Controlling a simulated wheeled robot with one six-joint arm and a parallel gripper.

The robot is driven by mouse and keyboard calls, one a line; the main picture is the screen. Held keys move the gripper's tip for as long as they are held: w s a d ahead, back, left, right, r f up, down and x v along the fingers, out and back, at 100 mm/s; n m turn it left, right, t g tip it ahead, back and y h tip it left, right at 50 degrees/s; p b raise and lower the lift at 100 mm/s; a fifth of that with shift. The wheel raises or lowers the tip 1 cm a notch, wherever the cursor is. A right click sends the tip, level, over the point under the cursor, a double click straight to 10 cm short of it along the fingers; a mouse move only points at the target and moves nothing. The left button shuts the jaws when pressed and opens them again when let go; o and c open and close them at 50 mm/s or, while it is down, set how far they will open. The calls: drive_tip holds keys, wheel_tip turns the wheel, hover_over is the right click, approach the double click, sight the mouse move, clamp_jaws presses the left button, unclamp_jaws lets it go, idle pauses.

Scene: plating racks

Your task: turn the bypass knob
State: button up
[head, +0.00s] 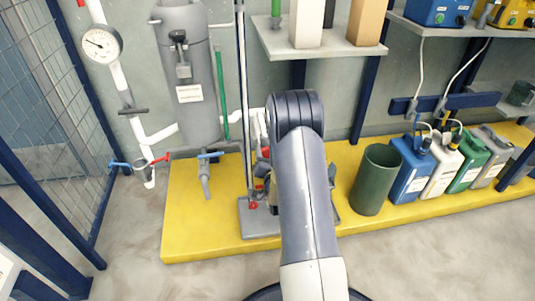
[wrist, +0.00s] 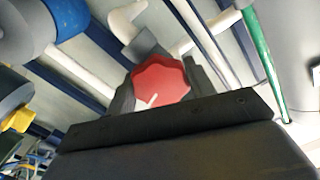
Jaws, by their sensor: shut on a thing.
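The bypass knob (wrist: 160,83) is red and many-sided, with a pale pointer line on its face. It sits in the middle of the wrist view, in front of a grey fitting on white pipework. My gripper (wrist: 163,88) has its dark fingers on either side of the knob and is shut on it. In the head view my arm hides the gripper and most of the knob's surroundings, so I cannot make the knob out clearly there.
A grey column tank (head: 187,110) and a pressure gauge (head: 101,43) stand at the left. A dark green bin (head: 375,180) and several jugs, including a blue one (head: 412,168), stand right of my arm on the yellow platform (head: 195,225). A shelf (head: 315,46) hangs above.

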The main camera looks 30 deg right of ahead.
drive_tip(key=o, duration=1)
drive_tip(key=shift+s, duration=0.1)
drive_tip(key=p+v, duration=0.2)
drive_tip(key=v, duration=0.8)
drive_tip(key=shift+s+a, duration=0.1)
drive_tip(key=shift+s, duration=0.25)
